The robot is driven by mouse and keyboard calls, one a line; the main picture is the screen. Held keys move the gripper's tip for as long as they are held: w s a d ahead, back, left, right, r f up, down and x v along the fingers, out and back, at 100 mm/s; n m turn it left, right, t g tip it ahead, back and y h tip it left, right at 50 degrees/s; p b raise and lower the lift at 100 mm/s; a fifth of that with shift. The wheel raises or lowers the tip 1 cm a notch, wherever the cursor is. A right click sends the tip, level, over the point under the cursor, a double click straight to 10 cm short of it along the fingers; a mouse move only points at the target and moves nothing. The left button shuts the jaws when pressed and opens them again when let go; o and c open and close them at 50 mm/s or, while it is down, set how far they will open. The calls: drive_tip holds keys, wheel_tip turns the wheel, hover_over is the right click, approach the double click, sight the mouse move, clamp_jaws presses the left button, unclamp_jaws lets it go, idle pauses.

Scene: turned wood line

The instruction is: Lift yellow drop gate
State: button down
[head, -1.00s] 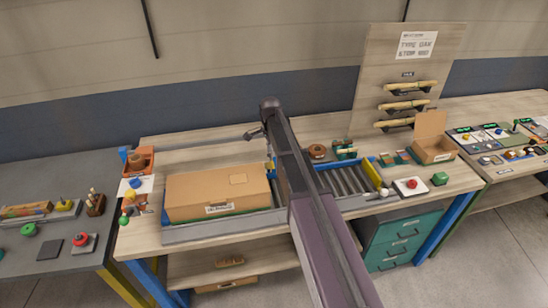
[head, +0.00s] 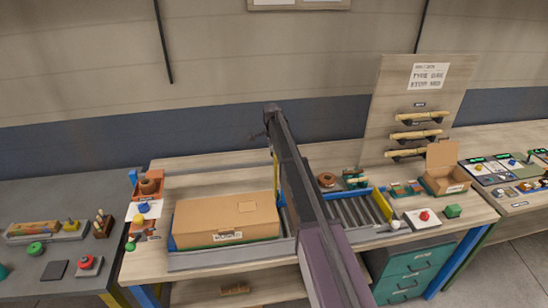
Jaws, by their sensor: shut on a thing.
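A narrow yellow upright piece (head: 277,168), which looks like the drop gate, stands just past the right end of the cardboard box (head: 226,220). My arm covers much of it, so I cannot see its full shape or its lower end. My arm reaches over the middle of the bench, and its far end stands above and behind this piece. My gripper's fingers are hidden behind the arm, so their contact with the yellow piece does not show. A second yellow bar (head: 381,204) crosses the right end of the rollers (head: 352,211).
An orange tray (head: 150,187) is at the left. The bench behind the box is clear.

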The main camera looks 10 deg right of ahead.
drive_tip(key=shift+w+f, duration=0.15)
drive_tip(key=shift+w, duration=0.2)
drive_tip(key=c, duration=0.9)
unclamp_jaws()
drive_tip(key=o, duration=0.5)
drive_tip(key=shift+w+f, duration=0.1)
drive_tip(key=shift+w, duration=0.05)
